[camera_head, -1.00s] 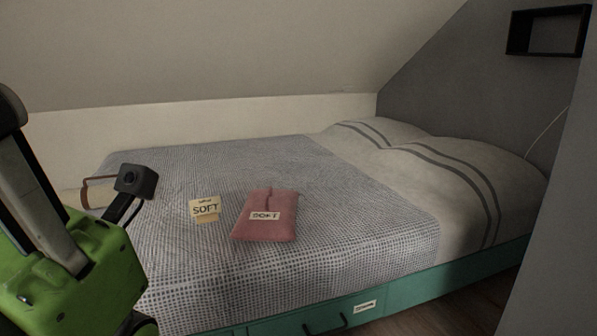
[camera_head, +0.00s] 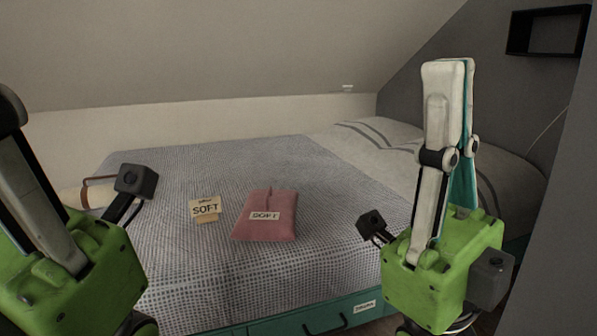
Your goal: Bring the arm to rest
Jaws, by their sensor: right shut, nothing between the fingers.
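My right gripper (camera_head: 447,66), with a green body and pale fingers, stands upright at the right of the head view. Its fingers are closed together, with nothing between them. It is in front of the bed and hides part of the pillows. My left gripper (camera_head: 40,205) is at the left edge, cut off by the frame. Its green body and one pale finger show, and I cannot tell whether it is open or shut.
The bed (camera_head: 290,168) has a patterned cover and striped pillows (camera_head: 372,130). A pink pouch (camera_head: 265,222) and a small card reading SOFT (camera_head: 205,208) lie on it. A teal drawer (camera_head: 290,323) is below. A dark wall shelf (camera_head: 548,32) hangs at the upper right.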

